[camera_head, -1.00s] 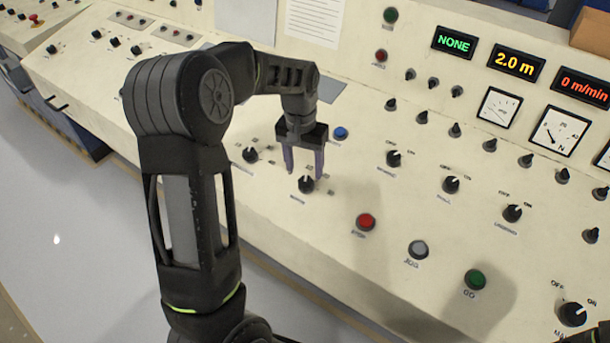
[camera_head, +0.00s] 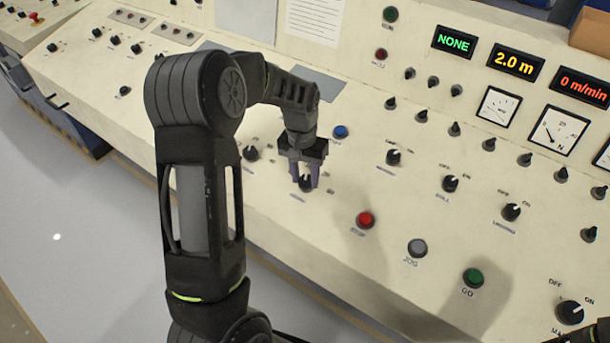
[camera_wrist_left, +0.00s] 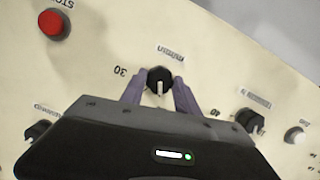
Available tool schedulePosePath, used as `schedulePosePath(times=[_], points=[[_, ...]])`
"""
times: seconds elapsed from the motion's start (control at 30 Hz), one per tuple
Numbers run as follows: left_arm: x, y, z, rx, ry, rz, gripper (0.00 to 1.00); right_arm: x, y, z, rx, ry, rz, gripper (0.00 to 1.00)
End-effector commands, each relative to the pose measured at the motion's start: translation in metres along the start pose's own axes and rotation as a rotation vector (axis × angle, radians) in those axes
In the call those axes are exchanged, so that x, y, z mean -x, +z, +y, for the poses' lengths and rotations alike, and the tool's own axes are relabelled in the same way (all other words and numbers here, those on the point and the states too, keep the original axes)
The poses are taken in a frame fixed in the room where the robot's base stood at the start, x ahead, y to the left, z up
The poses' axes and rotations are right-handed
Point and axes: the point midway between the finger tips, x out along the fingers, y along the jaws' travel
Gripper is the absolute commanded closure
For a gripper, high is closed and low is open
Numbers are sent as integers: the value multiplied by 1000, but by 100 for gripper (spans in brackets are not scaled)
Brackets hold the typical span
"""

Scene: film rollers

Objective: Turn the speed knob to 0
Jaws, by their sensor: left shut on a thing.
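My left gripper (camera_head: 305,176) reaches down to the sloping cream panel, its two purplish fingers either side of a small black knob (camera_head: 306,184). In the left wrist view the fingers are shut on this knob (camera_wrist_left: 159,75). Its white pointer line points down in that picture, towards the gripper body. A "30" is printed beside it. A red display (camera_head: 585,88) at the upper right reads 0 m/min.
Another black knob (camera_head: 251,153) stands just left of the gripper, and a blue button (camera_head: 340,132) behind it. Red (camera_head: 365,220), grey (camera_head: 417,248) and green (camera_head: 473,278) buttons run along the front to the right. More knobs and two dials are farther back.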

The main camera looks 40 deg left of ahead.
Motion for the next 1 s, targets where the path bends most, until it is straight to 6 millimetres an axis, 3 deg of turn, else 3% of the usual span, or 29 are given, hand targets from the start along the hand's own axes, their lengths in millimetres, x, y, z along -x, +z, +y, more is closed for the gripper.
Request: schedulePosePath(times=[0.37,0.73,1.0], points=[[0,0,0,0,0,0,100,0,0,0,0,0,0,64],[0,0,0,34,8,1,100,-2,0,0,0,0,1,64],[0,0,-1,161,37,1,100,-6,-1,2,1,-2,2,64]])
